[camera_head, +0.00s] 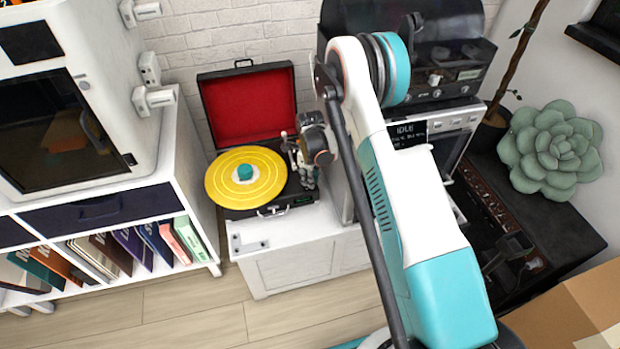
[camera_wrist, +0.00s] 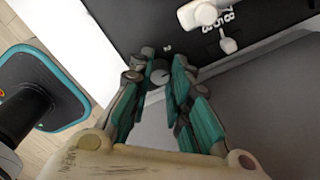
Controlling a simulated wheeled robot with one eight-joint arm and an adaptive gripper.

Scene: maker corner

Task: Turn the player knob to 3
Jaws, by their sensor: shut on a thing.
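The record player (camera_head: 237,204) is an open case with a red-lined lid and a yellow record on its platter, on a white cabinet. My gripper (camera_head: 311,186) reaches down at the right side of the player in the head view. In the wrist view my gripper (camera_wrist: 160,72) is shut on a small round grey knob (camera_wrist: 159,76) on the black top plate. A white digit is partly visible beside the knob, too small to read. The knob's setting cannot be told. In the head view the knob is hidden by my gripper.
A white lever with the marks 78 and others (camera_wrist: 222,22) lies beyond the knob on the plate. A white machine with an IDLE display (camera_head: 408,134) stands right of the player. A green succulent (camera_head: 551,150) and an open cardboard box (camera_head: 570,318) are farther right.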

